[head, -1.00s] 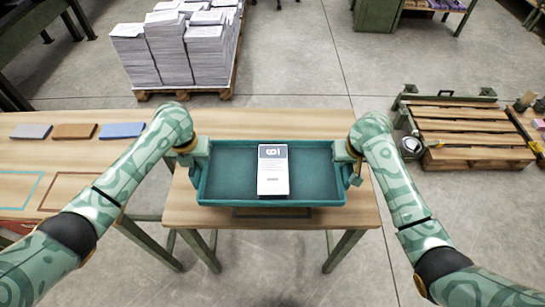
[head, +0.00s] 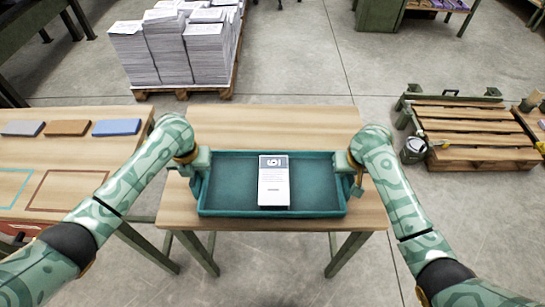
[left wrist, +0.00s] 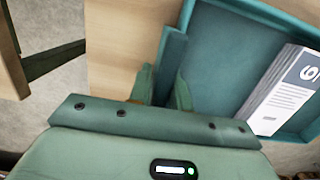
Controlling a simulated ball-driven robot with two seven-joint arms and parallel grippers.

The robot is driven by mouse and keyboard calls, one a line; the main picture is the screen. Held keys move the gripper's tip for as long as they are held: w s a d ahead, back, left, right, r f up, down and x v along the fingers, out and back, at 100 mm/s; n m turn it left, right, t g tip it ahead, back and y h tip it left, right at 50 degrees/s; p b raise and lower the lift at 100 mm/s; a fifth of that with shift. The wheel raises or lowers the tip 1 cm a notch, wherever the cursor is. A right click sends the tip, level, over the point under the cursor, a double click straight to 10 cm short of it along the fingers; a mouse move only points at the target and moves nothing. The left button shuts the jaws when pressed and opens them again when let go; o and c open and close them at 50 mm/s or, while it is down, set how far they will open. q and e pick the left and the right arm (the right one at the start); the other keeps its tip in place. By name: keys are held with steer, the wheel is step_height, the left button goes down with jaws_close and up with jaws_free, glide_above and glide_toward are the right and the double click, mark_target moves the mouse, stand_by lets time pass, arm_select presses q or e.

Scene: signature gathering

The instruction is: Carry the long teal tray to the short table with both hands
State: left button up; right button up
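The long teal tray (head: 225,187) is over the small wooden table (head: 285,120) in the middle of the head view. It looks level; I cannot tell whether its bottom touches the tabletop.
A wooden table (head: 60,150) on the left carries three coloured blocks and outlined areas. A pallet of paper stacks (head: 175,50) stands behind. A low wooden pallet (head: 475,140) is at the right. Open floor (head: 330,60) lies beyond the table.

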arm_select(q)
steer(key=shift+o, duration=0.8)
steer(key=shift+d, duration=0.1)
arm_select(e)
steer(key=shift+o, duration=0.8)
arm_select(q)
steer(key=shift+r, duration=0.1)
steer(key=r, duration=0.3)
steer(key=s+r, duration=0.1)
steer(key=r, duration=0.7)
steer(key=shift+s+r, duration=0.2)
steer(key=shift+r, duration=0.15)
arm_select(e)
steer(key=shift+a+r, duration=0.1)
steer(key=shift+r, duration=0.15)
steer(key=v, duration=1.1)
steer(key=shift+s+r, duration=0.1)
steer(key=shift+r, duration=0.15)
